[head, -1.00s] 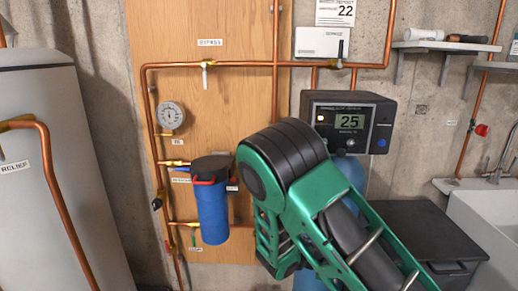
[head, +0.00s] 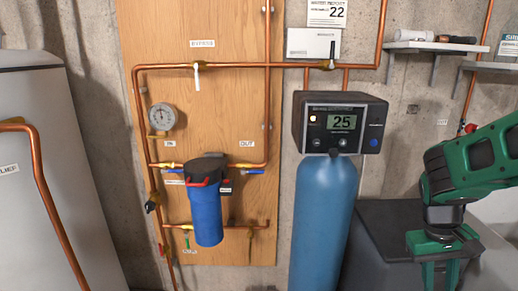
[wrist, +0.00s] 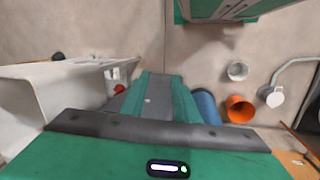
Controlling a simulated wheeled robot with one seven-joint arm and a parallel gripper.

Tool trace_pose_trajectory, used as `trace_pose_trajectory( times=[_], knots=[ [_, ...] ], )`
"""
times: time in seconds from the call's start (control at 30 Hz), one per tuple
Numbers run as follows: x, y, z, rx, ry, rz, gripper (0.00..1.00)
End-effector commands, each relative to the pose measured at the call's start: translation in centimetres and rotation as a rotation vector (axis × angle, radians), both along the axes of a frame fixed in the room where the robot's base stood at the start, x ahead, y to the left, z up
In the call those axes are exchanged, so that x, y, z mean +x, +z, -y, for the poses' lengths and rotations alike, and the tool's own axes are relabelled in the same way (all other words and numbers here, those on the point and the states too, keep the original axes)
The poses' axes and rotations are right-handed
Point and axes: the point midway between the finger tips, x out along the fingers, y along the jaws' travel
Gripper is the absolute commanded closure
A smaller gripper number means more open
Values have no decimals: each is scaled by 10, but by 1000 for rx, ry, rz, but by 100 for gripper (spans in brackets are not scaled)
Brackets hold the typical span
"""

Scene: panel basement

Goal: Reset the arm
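My green and black arm (head: 450,175) comes in at the right edge of the head view. It bends at a dark joint, and a green frame drops toward the bottom edge, in front of a dark box. My gripper's fingers do not show in the head view. In the wrist view, green parts of my own body fill the bottom and the top edge, with a dark bar across the lower part. No fingertips can be made out there, and no held object shows.
A blue tank (head: 322,225) under a control box (head: 340,123) stands mid-view. A blue filter (head: 207,215) and copper pipes are on the wooden panel (head: 230,110). A grey tank (head: 40,170) is at left. Shelves (head: 430,47) hang upper right. The wrist view shows an orange bucket (wrist: 239,109).

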Motion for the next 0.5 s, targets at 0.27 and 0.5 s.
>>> trace_pose_trajectory(
  times=[0.27,0.5],
  knots=[
    [-70,37,-4,139,-231,94,72],
    [-109,52,-13,202,-348,140,72]
  ],
)
